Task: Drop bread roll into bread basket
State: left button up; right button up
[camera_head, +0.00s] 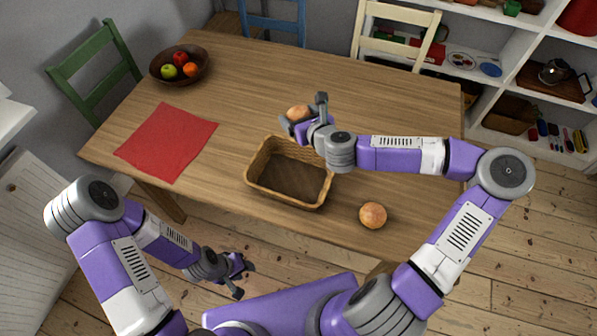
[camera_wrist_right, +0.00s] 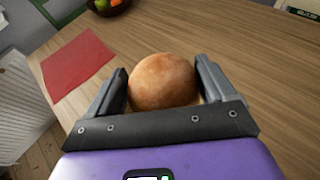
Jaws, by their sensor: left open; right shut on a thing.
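A round brown bread roll (camera_wrist_right: 163,82) sits between the two fingers of my right gripper (camera_wrist_right: 165,88), which is shut on it. In the head view this roll (camera_head: 298,113) and my right gripper (camera_head: 305,118) are at the far rim of the basket, above the table. The wicker bread basket (camera_head: 250,183) is rectangular and looks empty; my right wrist covers part of its far right corner. A second bread roll (camera_head: 372,215) lies on the table to the right of the basket. My left gripper (camera_head: 240,275) is open and empty, low in front of the table.
The wooden table (camera_head: 400,105) has clear room at its back and right. A red cloth (camera_head: 167,142) lies on the left, with a dark fruit bowl (camera_head: 202,76) behind it. Chairs stand around the far sides; a white shelf (camera_head: 505,75) is at the back right.

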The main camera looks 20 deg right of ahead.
jog(key=s+a+f+n+g+y+b, duration=0.2)
jog(key=s+f+n+y+b, duration=0.3)
jog(key=s+f, duration=0.1)
jog(key=shift+a+f+g+y+b, duration=0.2)
jog(key=shift+f+g+y+b, duration=0.15)
jog(key=shift+f, duration=0.5)
jog(key=o, duration=0.9)
jog(key=shift+c, duration=0.2)
jog(key=p+v, duration=0.4)
jog(key=v, duration=0.3)
jog(key=shift+s+r, duration=0.2)
jog(key=shift+s, duration=0.05)
jog(key=shift+d, duration=0.15)
